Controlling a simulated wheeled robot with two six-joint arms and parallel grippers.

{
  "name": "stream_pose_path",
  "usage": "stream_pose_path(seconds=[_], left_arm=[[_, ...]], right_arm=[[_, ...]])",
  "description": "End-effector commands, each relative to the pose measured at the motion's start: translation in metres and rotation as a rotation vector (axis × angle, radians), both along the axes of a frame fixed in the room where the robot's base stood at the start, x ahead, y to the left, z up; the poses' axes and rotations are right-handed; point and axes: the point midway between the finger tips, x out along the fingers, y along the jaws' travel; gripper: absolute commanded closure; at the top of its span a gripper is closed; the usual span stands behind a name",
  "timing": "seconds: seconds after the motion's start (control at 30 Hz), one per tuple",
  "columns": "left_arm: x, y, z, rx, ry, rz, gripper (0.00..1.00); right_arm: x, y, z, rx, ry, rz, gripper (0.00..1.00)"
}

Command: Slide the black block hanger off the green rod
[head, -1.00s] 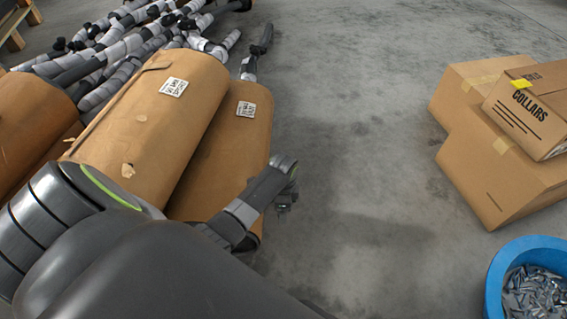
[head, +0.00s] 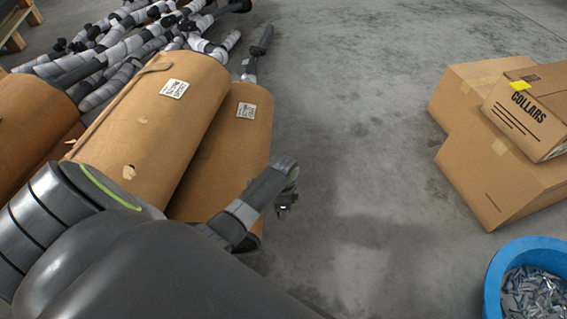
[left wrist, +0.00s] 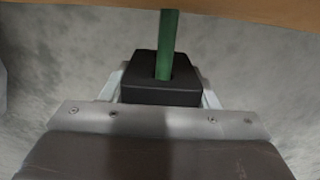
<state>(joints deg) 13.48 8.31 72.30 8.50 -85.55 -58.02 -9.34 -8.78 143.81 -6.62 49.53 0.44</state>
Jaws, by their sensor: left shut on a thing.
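The black block hanger (left wrist: 160,92) is in the middle of the left wrist view. The green rod (left wrist: 168,38) comes down from the top edge and enters the opening in the block, so the block is around the rod. The rod's end inside the block is hidden. My left gripper (left wrist: 162,90) has a pale finger on each side of the block and is shut on it. In the head view my left gripper (head: 286,205) is small, beside the brown-wrapped muffler, and the block and rod cannot be made out there. My right gripper is not in view.
Wrapped mufflers (head: 160,115) lie at the left, with pipes (head: 120,60) behind them. Cardboard boxes (head: 490,180) are stacked at the right. A blue tub (head: 492,285) of metal pieces stands at lower right. The concrete floor (head: 360,130) between is clear.

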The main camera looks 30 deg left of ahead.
Motion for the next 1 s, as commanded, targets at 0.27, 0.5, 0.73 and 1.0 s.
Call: stream_pose_path(seconds=[0.27,0.5,0.73,1.0], left_arm=[[0.0,0.0,0.002,0.0,0.0,0.0,0.69],[0.001,-0.001,0.002,-0.001,-0.001,-0.001,0.69],[0.006,-0.008,0.002,0.001,-0.001,0.0,0.69],[0.011,-0.018,0.002,-0.001,-0.001,0.0,0.69]], right_arm=[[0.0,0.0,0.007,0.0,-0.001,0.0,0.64],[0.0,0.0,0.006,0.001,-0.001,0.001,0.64],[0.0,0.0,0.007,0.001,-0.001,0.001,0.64],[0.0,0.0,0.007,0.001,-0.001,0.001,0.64]])
